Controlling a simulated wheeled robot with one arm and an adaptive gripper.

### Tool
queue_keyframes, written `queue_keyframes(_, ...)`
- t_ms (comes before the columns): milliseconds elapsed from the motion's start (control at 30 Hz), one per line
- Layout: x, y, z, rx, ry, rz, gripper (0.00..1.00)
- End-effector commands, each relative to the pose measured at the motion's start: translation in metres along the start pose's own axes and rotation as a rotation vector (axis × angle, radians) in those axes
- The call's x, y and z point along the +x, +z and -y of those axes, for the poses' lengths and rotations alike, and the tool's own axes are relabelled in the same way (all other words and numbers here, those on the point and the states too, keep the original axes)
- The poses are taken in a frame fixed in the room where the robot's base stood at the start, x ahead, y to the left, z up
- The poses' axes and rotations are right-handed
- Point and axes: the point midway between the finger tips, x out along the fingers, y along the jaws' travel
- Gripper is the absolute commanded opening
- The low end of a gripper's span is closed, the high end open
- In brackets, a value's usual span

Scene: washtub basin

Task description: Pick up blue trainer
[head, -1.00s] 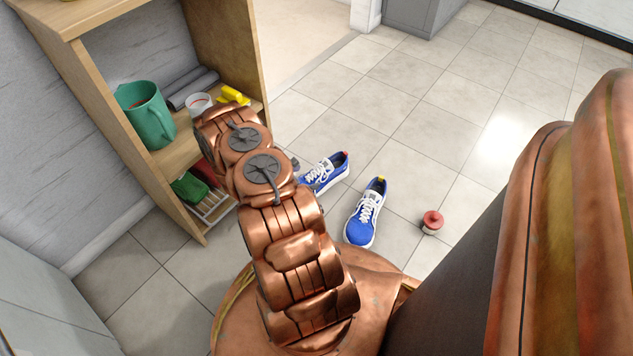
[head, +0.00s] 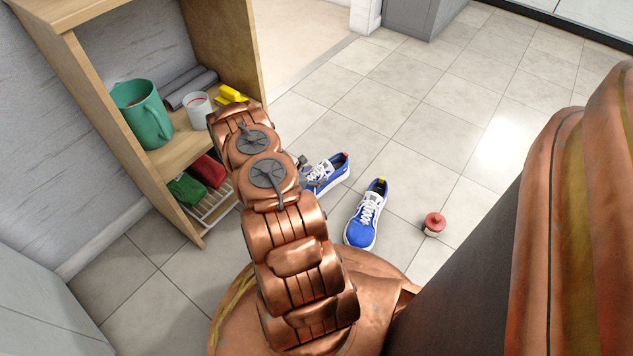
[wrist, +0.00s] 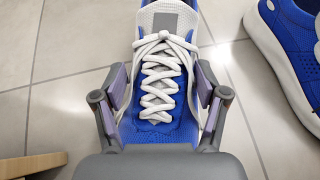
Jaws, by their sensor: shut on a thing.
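Two blue trainers with white laces and white soles are on the tiled floor. The left blue trainer (head: 328,172) is partly hidden behind my arm in the head view. In the wrist view the same trainer (wrist: 160,85) lies between the fingers of my gripper (wrist: 160,100), which is shut on it across the laced part. Whether its sole touches the floor cannot be told. The other blue trainer (head: 365,215) stands to the right, apart from my gripper, and its side shows at the right of the wrist view (wrist: 290,40).
A wooden shelf unit (head: 110,120) stands at the left, holding a green mug (head: 143,115), a white cup (head: 197,108) and a yellow item (head: 231,94). Red and green items lie on its lower level. A red-topped object (head: 434,223) is on the floor at right. Floor beyond the trainers is clear.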

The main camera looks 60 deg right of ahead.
Motion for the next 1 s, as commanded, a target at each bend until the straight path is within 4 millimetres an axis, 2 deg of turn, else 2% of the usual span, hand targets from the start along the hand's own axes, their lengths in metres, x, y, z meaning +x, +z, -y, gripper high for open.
queue_keyframes(33,0.0,0.0,0.0,0.0,-0.001,0.0,0.56)
queue_keyframes(333,0.0,0.0,0.001,0.0,-0.001,0.0,0.25)
queue_keyframes(667,-0.002,0.003,0.0,0.001,-0.001,0.0,0.24)
queue_keyframes(867,-0.012,0.022,0.0,0.001,0.0,0.0,0.24)
queue_keyframes(1000,-0.023,0.043,0.0,0.0,0.0,0.001,0.24)
